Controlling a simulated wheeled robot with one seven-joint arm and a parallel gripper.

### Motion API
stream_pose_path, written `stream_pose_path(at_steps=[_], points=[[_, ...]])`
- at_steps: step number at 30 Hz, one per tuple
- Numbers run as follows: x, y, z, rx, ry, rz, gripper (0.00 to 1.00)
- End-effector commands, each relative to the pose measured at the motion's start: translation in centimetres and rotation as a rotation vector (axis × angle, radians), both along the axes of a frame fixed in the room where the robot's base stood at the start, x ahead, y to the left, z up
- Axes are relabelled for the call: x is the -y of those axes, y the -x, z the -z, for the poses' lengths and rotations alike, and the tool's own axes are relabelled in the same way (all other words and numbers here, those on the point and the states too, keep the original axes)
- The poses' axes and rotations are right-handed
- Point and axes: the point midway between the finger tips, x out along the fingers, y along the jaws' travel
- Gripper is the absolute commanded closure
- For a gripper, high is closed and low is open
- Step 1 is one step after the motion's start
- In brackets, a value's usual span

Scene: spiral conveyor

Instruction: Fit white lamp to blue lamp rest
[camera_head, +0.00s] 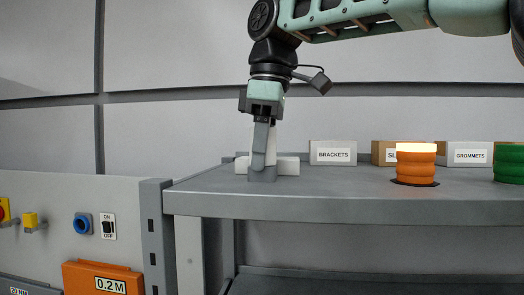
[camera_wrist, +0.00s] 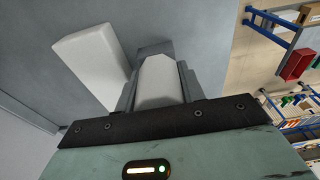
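My gripper (camera_head: 263,165) points down at the left end of the grey shelf. In the wrist view its two fingers (camera_wrist: 157,90) lie along both sides of a white upright piece (camera_wrist: 160,82), with no clear gap. That white piece also shows beside a finger in the head view (camera_head: 272,140). A grey block (camera_wrist: 154,48) sits just beyond the fingertips. A white block (camera_wrist: 92,62) lies on the shelf close by, also seen behind the gripper (camera_head: 288,166). I cannot tell which white thing is the lamp. No blue lamp rest is clearly recognisable.
An orange lamp (camera_head: 416,165) with a bright top stands on the shelf (camera_head: 340,185), and a green ringed thing (camera_head: 510,163) is at the right edge. A box labelled BRACKETS (camera_head: 333,153) and others stand behind.

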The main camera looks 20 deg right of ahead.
Motion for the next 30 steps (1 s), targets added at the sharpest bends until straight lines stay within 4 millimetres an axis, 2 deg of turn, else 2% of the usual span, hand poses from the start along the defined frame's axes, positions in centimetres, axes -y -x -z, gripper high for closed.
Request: stream_pose_path(at_steps=[17, 23, 30], points=[[0.0, 0.0, -0.5, 0.001, -0.001, -0.001, 0.50], [0.3, 0.1, -3.0, 0.002, -0.002, -0.001, 0.50], [0.6, 0.4, -7.5, 0.002, -0.002, -0.002, 0.50]])
